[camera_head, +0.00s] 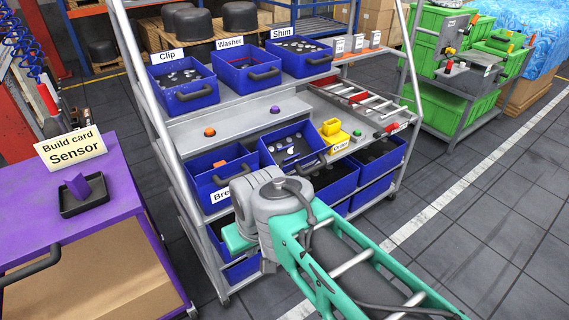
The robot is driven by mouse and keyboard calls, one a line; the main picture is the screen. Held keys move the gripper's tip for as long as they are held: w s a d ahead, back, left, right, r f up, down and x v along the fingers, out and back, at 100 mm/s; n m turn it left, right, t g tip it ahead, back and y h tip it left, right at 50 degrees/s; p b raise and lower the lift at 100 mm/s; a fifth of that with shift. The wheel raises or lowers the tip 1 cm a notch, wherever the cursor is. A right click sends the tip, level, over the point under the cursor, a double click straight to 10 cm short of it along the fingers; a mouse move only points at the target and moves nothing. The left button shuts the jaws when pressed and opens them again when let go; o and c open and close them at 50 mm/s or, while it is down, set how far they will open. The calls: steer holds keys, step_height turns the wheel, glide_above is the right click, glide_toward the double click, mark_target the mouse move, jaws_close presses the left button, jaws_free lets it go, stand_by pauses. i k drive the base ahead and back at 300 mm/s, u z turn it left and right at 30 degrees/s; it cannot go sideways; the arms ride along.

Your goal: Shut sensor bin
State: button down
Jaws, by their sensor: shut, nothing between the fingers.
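In the rack's lower row, a blue bin (211,174) with a partly hidden "Bre" label holds an orange part. A blue bin (309,137) to its right holds several small pale parts; my arm hides its front label. Another blue bin (375,163) stands further right. My grey and teal arm reaches in front of the lower bins. My gripper's fingers do not show.
Upper bins Clip (187,97), Washer (248,77) and Shim (302,63) stand on the rack. A yellow holder (334,136) with an "Order" label sits near the lower bins. The purple cart (113,222) is left of the rack. Floor at right (480,225) is clear.

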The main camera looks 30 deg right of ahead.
mark_target(294, 148)
steer(key=z, duration=0.1)
steer(key=i, duration=0.95)
steer(key=z, duration=0.4)
